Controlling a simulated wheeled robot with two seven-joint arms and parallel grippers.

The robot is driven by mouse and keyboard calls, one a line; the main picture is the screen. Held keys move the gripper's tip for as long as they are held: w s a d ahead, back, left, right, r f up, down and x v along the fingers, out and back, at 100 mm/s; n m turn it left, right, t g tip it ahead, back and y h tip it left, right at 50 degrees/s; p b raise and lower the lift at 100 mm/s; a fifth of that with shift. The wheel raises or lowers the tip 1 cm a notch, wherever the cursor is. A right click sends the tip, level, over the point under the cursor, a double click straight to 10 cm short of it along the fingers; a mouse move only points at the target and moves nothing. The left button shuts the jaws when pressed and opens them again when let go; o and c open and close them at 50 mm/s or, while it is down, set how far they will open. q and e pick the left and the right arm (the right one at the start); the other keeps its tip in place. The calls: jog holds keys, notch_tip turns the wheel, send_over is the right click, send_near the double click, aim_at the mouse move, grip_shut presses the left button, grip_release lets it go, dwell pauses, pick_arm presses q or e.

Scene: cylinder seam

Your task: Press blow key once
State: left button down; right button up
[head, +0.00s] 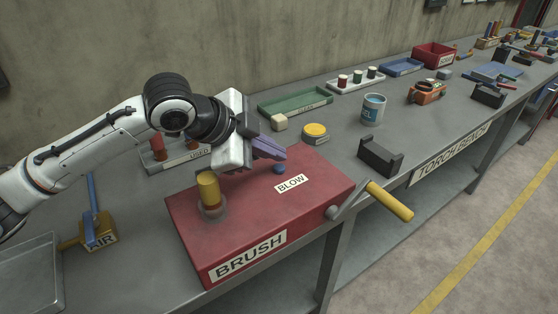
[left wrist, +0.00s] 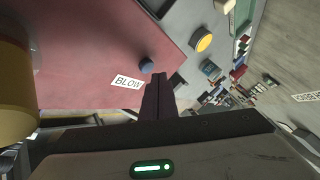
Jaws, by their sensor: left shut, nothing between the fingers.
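The blow key is a small blue round button (head: 279,169) on top of the red box (head: 262,236), beside the white BLOW label (head: 290,184). It also shows in the left wrist view (left wrist: 146,66), just ahead and a little left of the fingertips. My left gripper (head: 282,153) is shut and empty, its purple-grey fingers above the box top near the blue key. In the head view the tips look just behind the key; I cannot tell the exact height gap. In the left wrist view the shut fingers (left wrist: 157,78) point toward the key. My right gripper is not in view.
A crank with a yellow handle (head: 390,201) sticks out at the box's right side.

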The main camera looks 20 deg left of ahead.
pick_arm(q)
notch_tip(320, 180, up, 3)
jog(key=shift+f+p, duration=0.15)
jog(key=shift+p, duration=1)
notch_tip(320, 180, up, 2)
jog(key=shift+r, duration=0.15)
